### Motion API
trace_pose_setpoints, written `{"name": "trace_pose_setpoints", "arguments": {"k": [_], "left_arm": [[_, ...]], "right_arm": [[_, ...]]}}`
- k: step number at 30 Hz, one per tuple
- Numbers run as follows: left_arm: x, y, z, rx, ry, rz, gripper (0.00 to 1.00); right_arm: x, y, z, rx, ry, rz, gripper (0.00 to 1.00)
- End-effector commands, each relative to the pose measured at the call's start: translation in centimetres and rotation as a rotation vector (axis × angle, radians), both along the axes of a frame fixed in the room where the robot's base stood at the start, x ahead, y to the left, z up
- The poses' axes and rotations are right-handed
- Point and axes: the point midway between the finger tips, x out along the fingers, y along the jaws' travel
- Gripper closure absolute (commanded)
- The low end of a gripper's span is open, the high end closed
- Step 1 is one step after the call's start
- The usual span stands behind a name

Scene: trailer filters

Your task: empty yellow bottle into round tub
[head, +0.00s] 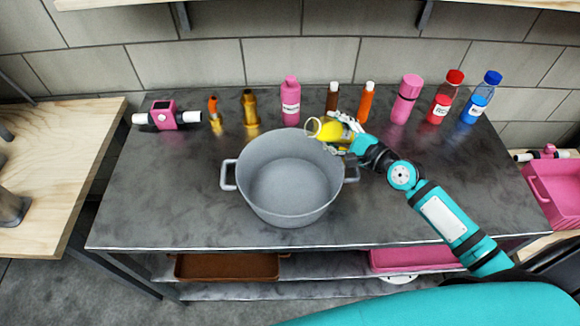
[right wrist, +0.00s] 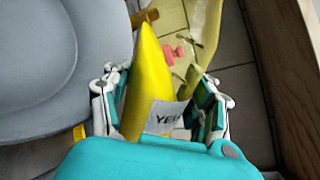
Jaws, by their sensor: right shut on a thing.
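The round grey tub (head: 290,213) with two side handles stands on the metal table, and its visible inside looks bare. It also shows at the left of the right wrist view (right wrist: 40,75). My right gripper (head: 338,130) is shut on the yellow bottle (head: 328,132), above the tub's back right rim. The bottle is tilted well over, with its round mouth end toward the left. In the right wrist view the bottle (right wrist: 152,85) sits between both fingers, its pale label partly readable. I cannot tell whether anything flows out. My left gripper is out of view.
Along the back stand a pink device (head: 165,116), a pink bottle (head: 290,101), a pink flask (head: 406,98), a red bottle (head: 443,100), a blue bottle (head: 479,100) and several small bottles. A wooden table (head: 60,130) is at left. The table's front left is clear.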

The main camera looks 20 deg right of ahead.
Motion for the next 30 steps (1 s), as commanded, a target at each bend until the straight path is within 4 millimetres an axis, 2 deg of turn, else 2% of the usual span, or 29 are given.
{"name": "trace_pose_setpoints", "arguments": {"k": [30], "left_arm": [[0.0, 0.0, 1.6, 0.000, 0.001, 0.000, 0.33]], "right_arm": [[0.2, -0.6, 1.4, -0.134, -0.041, -0.001, 0.91]]}}
